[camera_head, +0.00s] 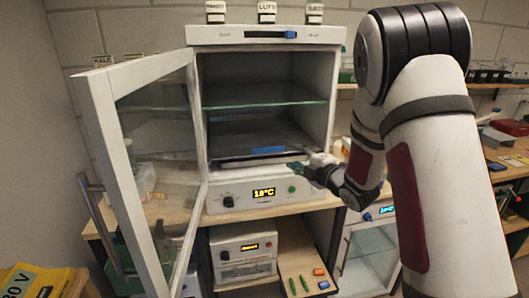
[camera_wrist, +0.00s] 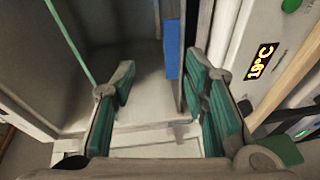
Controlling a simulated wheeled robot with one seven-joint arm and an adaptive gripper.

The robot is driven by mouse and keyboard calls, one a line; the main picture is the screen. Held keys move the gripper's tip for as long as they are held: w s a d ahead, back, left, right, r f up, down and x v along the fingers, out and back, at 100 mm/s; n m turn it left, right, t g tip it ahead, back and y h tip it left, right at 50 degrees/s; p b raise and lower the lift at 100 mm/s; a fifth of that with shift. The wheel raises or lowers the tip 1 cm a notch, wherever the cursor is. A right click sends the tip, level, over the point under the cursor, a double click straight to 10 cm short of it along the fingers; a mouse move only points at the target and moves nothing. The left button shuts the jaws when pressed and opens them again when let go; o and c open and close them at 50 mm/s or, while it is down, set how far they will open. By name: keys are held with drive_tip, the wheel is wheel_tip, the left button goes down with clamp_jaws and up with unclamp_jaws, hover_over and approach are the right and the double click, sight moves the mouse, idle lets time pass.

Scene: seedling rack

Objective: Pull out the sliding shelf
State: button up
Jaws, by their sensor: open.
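The sliding shelf (camera_head: 228,162) is the low, dark shelf inside the white cabinet (camera_head: 194,75), with a blue strip (camera_head: 268,150) on its front edge. The shelf appears to be in the cabinet. In the wrist view the blue strip (camera_wrist: 172,50) lies ahead of my gripper (camera_wrist: 158,78), near the right finger. My gripper (camera_head: 303,162) is open at the cabinet's lower right front, to the right of the strip. Its teal-padded fingers are apart with nothing clearly held. Whether a finger touches the shelf edge I cannot tell.
The glass door (camera_head: 155,150) stands open at the left. A fixed glass shelf (camera_head: 262,103) is above the sliding shelf. A control panel with a 19°C display (camera_head: 263,193) is below.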

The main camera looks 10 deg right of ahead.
sight(269, 150)
drive_tip(key=w+a+f, duration=0.1)
drive_tip(key=w+a, duration=0.1)
drive_tip(key=w, duration=0.2)
drive_tip(key=w+a+f+n+y, duration=0.1)
drive_tip(key=w+a, duration=0.1)
drive_tip(key=w, duration=0.2)
drive_tip(key=w+a+f+n+y, duration=0.1)
drive_tip(key=w+a, duration=0.1)
drive_tip(key=w, duration=0.2)
drive_tip(key=shift+w+a, duration=0.2)
drive_tip(key=shift+w, duration=0.1)
drive_tip(key=shift+c, duration=0.6)
drive_tip(key=shift+n, duration=0.3)
clamp_jaws()
